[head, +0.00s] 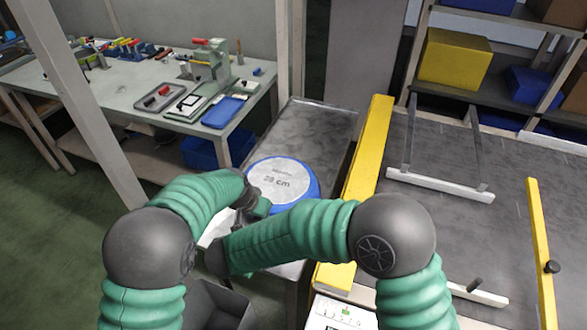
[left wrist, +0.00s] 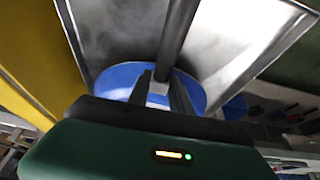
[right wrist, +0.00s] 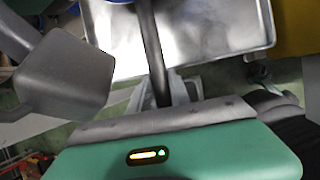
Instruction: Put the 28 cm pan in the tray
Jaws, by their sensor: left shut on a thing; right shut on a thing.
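The pan (head: 282,180) has a blue rim and a white round face marked "28 cm", facing up in the head view. It is at the near part of the grey metal tray (head: 325,118); I cannot tell whether it touches the tray. My left gripper (head: 252,199) is shut on the pan, with its blue side (left wrist: 118,82) just past the fingers in the left wrist view. My right gripper (right wrist: 165,88) is shut on a dark bar, which looks like the pan's handle (right wrist: 149,42). My forearms hide the pan's near side in the head view.
A yellow rail (head: 368,165) runs along the tray's right side, with the dark conveyor surface (head: 440,150) beyond it. A workbench (head: 130,105) with tools and a blue tray (head: 222,112) stands at the left. The far part of the metal tray is clear.

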